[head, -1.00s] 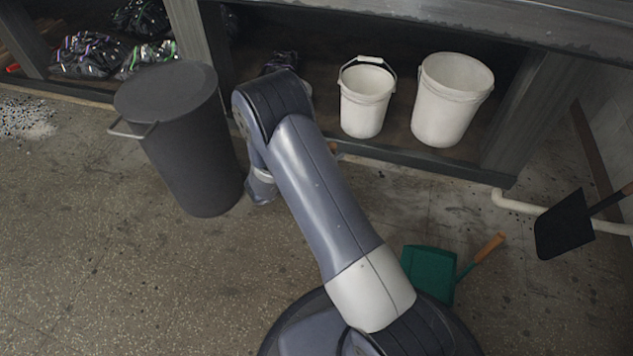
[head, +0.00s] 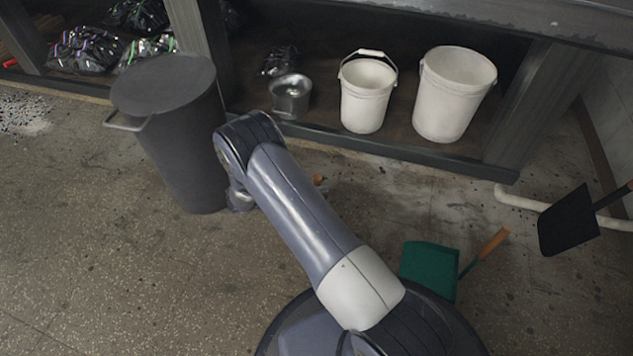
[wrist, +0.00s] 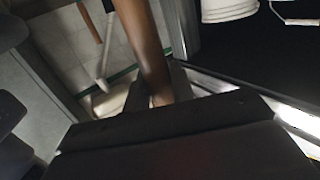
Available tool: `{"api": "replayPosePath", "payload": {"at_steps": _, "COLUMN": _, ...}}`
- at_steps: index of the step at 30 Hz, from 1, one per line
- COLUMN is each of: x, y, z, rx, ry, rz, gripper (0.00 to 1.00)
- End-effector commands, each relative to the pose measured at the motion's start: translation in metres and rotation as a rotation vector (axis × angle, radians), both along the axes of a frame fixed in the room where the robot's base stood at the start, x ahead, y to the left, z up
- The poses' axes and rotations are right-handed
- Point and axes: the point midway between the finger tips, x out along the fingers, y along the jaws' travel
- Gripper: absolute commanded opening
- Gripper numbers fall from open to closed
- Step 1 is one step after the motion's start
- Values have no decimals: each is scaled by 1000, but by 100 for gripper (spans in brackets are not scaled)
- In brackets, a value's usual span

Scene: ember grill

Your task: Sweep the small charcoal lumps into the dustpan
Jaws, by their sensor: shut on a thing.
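A green dustpan (head: 428,268) with an orange-brown handle (head: 494,243) lies on the floor beside my base in the head view. In the wrist view a brown wooden handle (wrist: 143,40) runs up from between my gripper's fingers (wrist: 155,97), which are shut on it. The tool's other end is out of sight. In the head view my arm hides the gripper; a small orange-brown tip (head: 319,180) shows just right of the arm. Small dark specks (head: 528,298) dot the floor at right; I cannot tell which are charcoal lumps or stains.
A grey lidded bin (head: 175,140) stands left of my arm. Two white buckets (head: 367,95) (head: 450,95) and a metal pot (head: 290,97) stand on the low shelf (head: 400,152). A black shovel (head: 568,222) and a white pipe (head: 520,203) are at right. The left floor is open.

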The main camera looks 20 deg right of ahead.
Motion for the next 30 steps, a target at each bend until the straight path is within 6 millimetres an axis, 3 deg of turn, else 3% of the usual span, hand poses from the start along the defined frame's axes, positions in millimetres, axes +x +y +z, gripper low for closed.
{"api": "replayPosePath", "payload": {"at_steps": 13, "x": 0, "y": 0, "z": -37, "rx": -1, "ry": -1, "rz": 1, "gripper": 0}}
{"api": "replayPosePath", "payload": {"at_steps": 30, "x": -25, "y": -40, "z": -31, "rx": -2, "ry": 1, "rz": -1, "gripper": 0}}
